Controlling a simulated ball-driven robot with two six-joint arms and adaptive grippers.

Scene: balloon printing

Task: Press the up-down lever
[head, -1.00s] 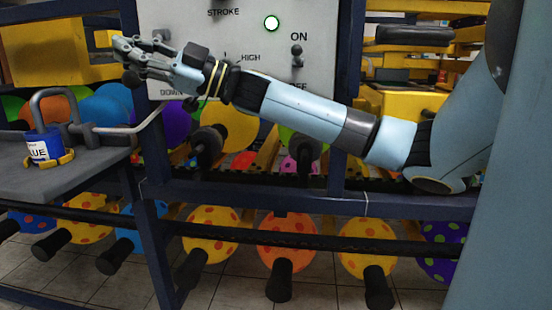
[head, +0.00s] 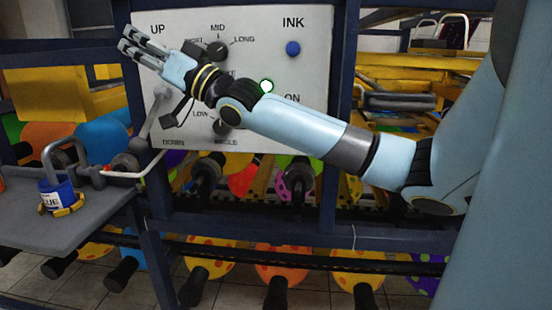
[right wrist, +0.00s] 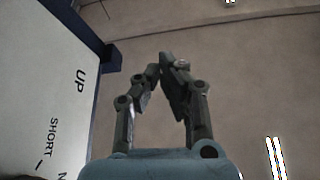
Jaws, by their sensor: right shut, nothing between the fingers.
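The white control panel (head: 308,65) fills the upper middle of the head view, with UP at its top left and DOWN at its lower left. A grey lever (head: 152,113) with a rounded end stands at the panel's left edge, tilted up, partly behind my right wrist. My right gripper (head: 128,40) is shut and empty, left of the UP label and above the lever's end, apart from it in the picture. In the right wrist view, the fingertips (right wrist: 170,68) come together beside the panel (right wrist: 45,90). My left gripper is out of view.
A dark blue frame rail (head: 300,235) runs below the panel. Several balloons lie below and behind it. A lit button (head: 267,86) and knobs are on the panel.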

